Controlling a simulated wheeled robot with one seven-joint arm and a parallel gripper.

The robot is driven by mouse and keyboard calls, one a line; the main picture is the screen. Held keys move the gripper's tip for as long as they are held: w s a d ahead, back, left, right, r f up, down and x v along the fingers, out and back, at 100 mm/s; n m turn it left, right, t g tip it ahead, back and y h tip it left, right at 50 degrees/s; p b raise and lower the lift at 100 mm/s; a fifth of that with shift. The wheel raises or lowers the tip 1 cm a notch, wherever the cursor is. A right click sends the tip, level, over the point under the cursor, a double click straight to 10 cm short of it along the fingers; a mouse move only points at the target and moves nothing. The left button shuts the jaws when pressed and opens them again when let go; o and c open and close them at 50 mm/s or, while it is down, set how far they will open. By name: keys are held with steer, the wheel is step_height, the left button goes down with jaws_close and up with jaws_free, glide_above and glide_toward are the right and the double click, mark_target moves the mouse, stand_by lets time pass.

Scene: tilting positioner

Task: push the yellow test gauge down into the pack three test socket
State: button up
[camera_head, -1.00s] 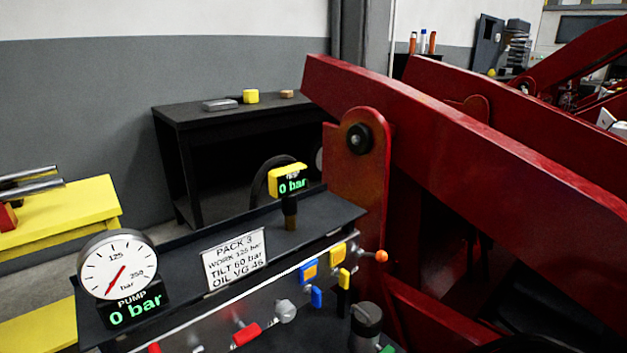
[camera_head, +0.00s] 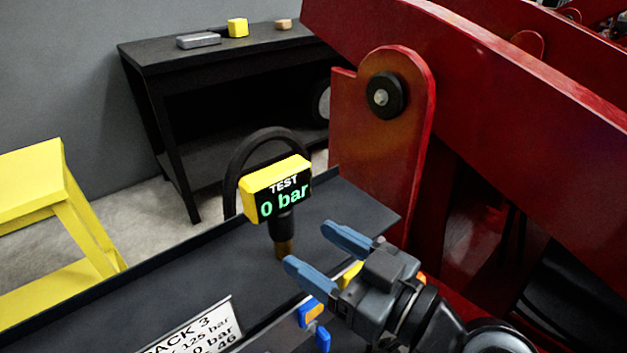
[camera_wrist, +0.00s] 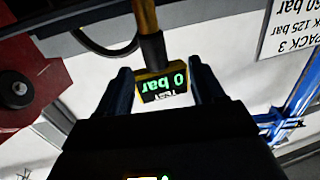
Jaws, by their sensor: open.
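The yellow test gauge (camera_head: 276,188) stands upright on the dark top of pack three (camera_head: 215,262), its display reading 0 bar. In the wrist view the gauge (camera_wrist: 163,87) appears upside down between the open fingers (camera_wrist: 160,70), with no clear contact.
A red lift arm and bracket (camera_head: 378,150) rise close behind and right of the pack. A pack label (camera_head: 190,335) and blue and yellow valve handles (camera_head: 312,312) are at the front. A black bench (camera_head: 160,55) and a yellow stand (camera_head: 35,190) are beyond.

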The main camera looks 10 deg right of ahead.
mark_target(290, 225)
steer(key=shift+w+a+r, duration=0.3)
steer(key=shift+w+r, duration=0.05)
steer(key=shift+w, duration=0.35)
steer(key=shift+p+x, duration=1.1)
steer(key=shift+x, duration=2.3)
steer(key=shift+w+d+f, duration=0.1)
steer(key=shift+f, duration=0.1)
steer(key=c, duration=1.3)
steer(key=shift+o, duration=0.2)
steer(key=shift+r, duration=0.1)
